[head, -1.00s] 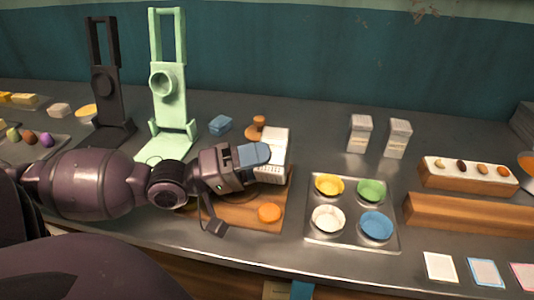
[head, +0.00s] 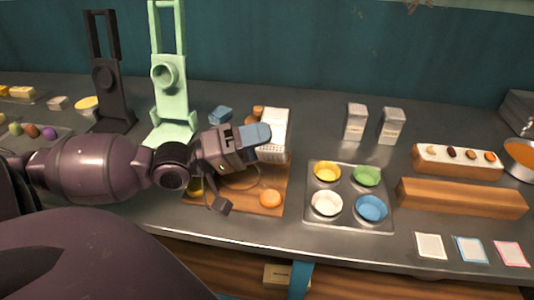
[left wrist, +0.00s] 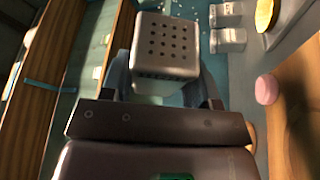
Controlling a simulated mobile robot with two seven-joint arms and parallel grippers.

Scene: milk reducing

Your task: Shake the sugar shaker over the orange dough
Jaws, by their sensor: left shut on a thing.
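My left gripper (head: 254,138) is shut on the sugar shaker (head: 274,128), a white box with a perforated end. In the head view it is held above the back right part of a wooden board (head: 243,203). The orange dough (head: 270,198) is a small round lump on the board's front right, in front of the shaker and apart from it. In the left wrist view the shaker (left wrist: 166,48) sits between the fingers, its holed face towards the camera. No sugar can be seen falling. My right gripper is not in view.
A muffin tray (head: 348,221) with yellow, green, white and blue cups stands right of the board. Two more shakers (head: 355,122) (head: 391,126) stand behind it. A green press (head: 170,90) and a black press (head: 108,80) stand at the back left.

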